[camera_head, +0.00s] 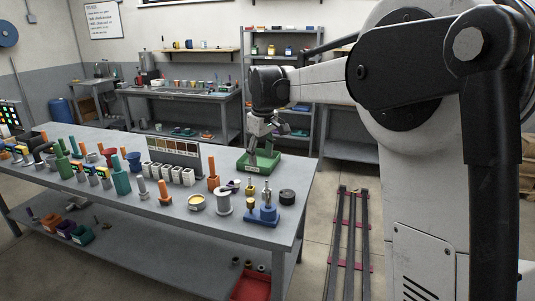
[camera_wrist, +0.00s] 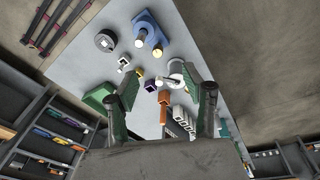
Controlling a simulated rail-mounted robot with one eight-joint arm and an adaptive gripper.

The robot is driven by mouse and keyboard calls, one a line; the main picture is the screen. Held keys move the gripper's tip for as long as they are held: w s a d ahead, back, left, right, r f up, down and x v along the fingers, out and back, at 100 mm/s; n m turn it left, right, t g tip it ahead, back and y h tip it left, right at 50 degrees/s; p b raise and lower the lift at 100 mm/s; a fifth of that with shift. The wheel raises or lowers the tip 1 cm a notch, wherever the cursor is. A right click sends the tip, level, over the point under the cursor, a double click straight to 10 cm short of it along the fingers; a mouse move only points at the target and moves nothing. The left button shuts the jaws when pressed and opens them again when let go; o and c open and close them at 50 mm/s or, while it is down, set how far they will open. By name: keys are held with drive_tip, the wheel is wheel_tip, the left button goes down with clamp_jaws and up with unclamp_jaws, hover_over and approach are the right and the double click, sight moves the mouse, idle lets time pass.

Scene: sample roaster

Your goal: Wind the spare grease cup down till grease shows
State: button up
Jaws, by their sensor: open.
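A blue fixture (camera_head: 263,216) stands near the right front edge of the bench. Another small brass piece (camera_head: 249,191) stands close by on the left. I cannot tell which of them is the spare grease cup, and no grease is discernible. The blue fixture also shows at the top of the wrist view (camera_wrist: 150,30). My gripper (camera_head: 257,153) points down over the green tray, behind these parts. In the wrist view its fingers (camera_wrist: 167,90) are spread apart with nothing held between them.
The green tray (camera_head: 242,165) lies below my gripper. Several white cups and a display board (camera_head: 174,152) crowd the left.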

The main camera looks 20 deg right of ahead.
drive_tip(key=shift+m+t, duration=0.4)
drive_tip(key=shift+m, duration=0.1)
drive_tip(key=shift+s+d+r, duration=0.1)
drive_tip(key=shift+s+r, duration=0.25)
drive_tip(key=shift+s, duration=0.4)
drive_tip(key=shift+s+d+r, duration=0.1)
drive_tip(key=shift+s+r, duration=0.25)
drive_tip(key=shift+s, duration=0.45)
drive_tip(key=shift+s+d+r, duration=0.1)
drive_tip(key=shift+s+r, duration=0.25)
drive_tip(key=shift+s, duration=0.4)
drive_tip(key=shift+w, duration=0.1)
